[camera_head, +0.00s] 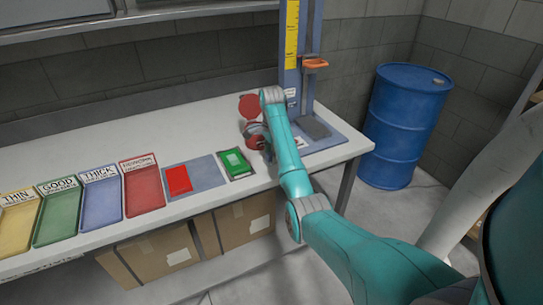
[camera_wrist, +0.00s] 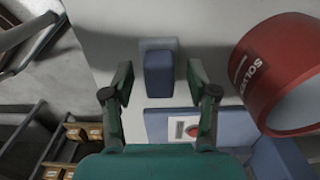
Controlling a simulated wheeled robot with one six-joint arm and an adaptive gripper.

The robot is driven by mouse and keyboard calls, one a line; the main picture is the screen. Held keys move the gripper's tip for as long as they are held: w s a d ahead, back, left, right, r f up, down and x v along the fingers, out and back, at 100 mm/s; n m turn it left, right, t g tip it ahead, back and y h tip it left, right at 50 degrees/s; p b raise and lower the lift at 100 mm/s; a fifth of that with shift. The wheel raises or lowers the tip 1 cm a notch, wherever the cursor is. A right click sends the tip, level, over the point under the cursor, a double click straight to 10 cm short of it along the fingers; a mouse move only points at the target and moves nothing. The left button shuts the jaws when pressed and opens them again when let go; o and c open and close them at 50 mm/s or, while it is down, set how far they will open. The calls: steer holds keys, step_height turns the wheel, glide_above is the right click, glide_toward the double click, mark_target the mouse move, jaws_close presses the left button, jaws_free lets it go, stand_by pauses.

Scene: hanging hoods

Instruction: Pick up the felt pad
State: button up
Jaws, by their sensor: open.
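A small dark blue block with rounded edges (camera_wrist: 159,75), which looks like the felt pad, lies on the pale bench top in the wrist view. A lighter grey part shows at its far end. My gripper (camera_wrist: 160,80) is open, with one finger to each side of the block. Gaps show between the fingers and its sides, and I cannot tell the height above it. In the head view my arm reaches over the bench's right part, and I cannot make out the pad there.
A red solvent container (camera_wrist: 285,75) stands close to the right finger. A blue stand base (camera_head: 318,138) with a tall column is beside the arm. A green item (camera_head: 235,162), a red piece on a mat (camera_head: 205,170) and coloured trays (camera_head: 143,190) lie left. A blue drum (camera_head: 400,125) stands right.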

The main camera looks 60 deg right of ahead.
steer(key=shift+f, duration=0.2)
jaws_close()
steer(key=shift+r, duration=0.1)
